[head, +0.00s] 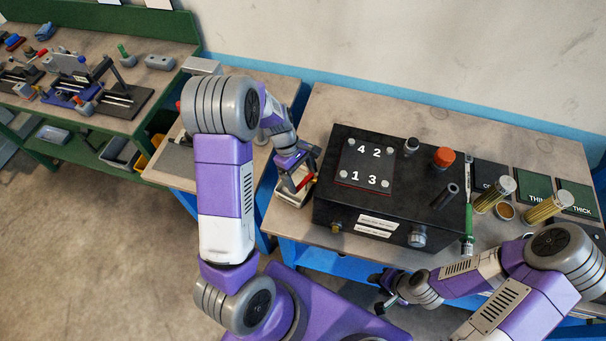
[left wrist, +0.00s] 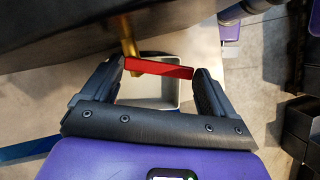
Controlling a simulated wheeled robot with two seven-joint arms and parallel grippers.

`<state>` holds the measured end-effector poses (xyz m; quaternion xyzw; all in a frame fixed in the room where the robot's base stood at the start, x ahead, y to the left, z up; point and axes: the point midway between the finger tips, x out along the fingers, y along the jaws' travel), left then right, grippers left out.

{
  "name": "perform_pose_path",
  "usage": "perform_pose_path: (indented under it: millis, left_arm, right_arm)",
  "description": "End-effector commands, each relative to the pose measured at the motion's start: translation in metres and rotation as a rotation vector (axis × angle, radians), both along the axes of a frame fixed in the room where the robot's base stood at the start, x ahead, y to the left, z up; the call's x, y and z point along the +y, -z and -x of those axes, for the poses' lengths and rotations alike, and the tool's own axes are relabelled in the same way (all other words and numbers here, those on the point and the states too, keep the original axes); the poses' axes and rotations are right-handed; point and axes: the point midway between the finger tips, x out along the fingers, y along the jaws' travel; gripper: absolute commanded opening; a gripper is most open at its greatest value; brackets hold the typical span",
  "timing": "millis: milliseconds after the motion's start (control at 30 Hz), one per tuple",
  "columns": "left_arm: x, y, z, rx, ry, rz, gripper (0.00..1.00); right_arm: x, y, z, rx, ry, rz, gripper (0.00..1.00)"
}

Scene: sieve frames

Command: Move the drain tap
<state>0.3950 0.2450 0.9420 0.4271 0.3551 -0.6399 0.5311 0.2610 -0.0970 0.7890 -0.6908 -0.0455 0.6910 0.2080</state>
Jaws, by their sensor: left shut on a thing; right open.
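The drain tap has a red lever (left wrist: 158,67) and a brass body (left wrist: 130,42) that comes out of the dark box (head: 325,205). In the left wrist view the lever lies crosswise between both fingers of my left gripper (left wrist: 160,78), which is shut on it. In the head view my left gripper (head: 296,178) is at the box's left side, and the red lever (head: 304,183) shows beside its fingers. The brass body is hidden there. My right gripper (head: 386,292) is open, in front of the bench and away from the tap.
A pale open container (left wrist: 156,90) sits below the tap. The box carries a numbered plate (head: 366,164), an orange knob (head: 443,157) and a black tube (head: 445,196).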

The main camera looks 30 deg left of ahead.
Motion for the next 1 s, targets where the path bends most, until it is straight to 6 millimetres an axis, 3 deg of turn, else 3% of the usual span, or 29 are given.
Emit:
perform_pose_path:
  millis: [233, 267, 333, 633, 1000]
  left_arm:
    - [0.001, -0.001, -0.001, -0.002, -0.001, -0.001, 0.33]
    - [0.001, -0.001, -0.001, -0.002, -0.001, -0.001, 0.91]
    - [0.001, -0.001, -0.001, -0.002, -0.002, -0.001, 1.00]
    - [0.002, -0.006, -0.001, -0.003, -0.002, -0.001, 1.00]
    - [0.024, -0.059, -0.005, -0.005, -0.002, -0.001, 1.00]
  right_arm:
    - [0.000, 0.000, 0.000, 0.000, 0.000, 0.000, 0.43]
    - [0.000, 0.000, 0.000, 0.000, 0.000, 0.000, 0.43]
    - [0.000, 0.000, 0.000, 0.000, 0.000, 0.000, 0.43]
    - [0.000, -0.001, 0.000, 0.000, 0.000, 0.000, 0.43]
    - [0.000, -0.011, 0.000, 0.000, 0.000, 0.000, 0.43]
